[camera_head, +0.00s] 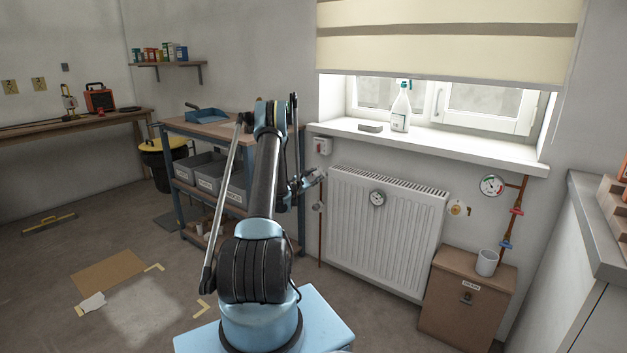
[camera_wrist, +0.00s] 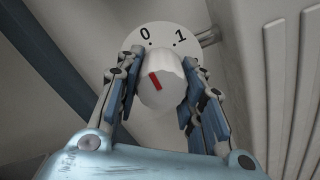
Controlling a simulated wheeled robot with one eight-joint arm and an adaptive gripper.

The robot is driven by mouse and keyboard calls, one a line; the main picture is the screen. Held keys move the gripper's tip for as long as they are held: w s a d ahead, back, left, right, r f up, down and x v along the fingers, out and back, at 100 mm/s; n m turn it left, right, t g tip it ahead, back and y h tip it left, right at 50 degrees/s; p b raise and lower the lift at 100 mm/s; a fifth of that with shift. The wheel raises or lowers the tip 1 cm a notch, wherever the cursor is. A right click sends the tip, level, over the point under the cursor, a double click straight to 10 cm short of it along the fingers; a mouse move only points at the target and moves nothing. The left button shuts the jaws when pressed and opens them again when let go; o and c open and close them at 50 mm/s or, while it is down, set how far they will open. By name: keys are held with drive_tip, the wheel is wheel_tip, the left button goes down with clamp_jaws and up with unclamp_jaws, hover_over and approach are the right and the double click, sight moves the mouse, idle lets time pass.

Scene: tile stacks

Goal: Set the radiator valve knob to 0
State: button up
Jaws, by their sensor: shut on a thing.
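The radiator valve knob (camera_wrist: 170,94) is a white cylinder with a red mark on its face, seen in the wrist view. Behind it is a round white dial plate (camera_wrist: 165,35) with a black 0 at upper left and a 1 at upper right. The red mark slants up and left, roughly toward the 0 side; exact alignment is hard to tell. My gripper (camera_wrist: 162,75) is shut on the knob, one finger on each side. In the head view my gripper (camera_head: 316,178) reaches the radiator's left edge; the knob is not clear there.
The white ribbed radiator (camera_head: 385,225) stands right of my gripper, under the windowsill (camera_head: 450,150). A blue-framed shelf cart (camera_head: 180,185) with grey bins is behind my arm at left. A brown cabinet (camera_head: 465,300) stands at right. The floor at left is mostly open.

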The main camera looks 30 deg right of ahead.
drive_tip(key=shift+w+a, duration=0.1)
drive_tip(key=shift+a, duration=0.05)
drive_tip(key=o, duration=1.1)
drive_tip(key=shift+c, duration=0.2)
drive_tip(key=v, duration=1.2)
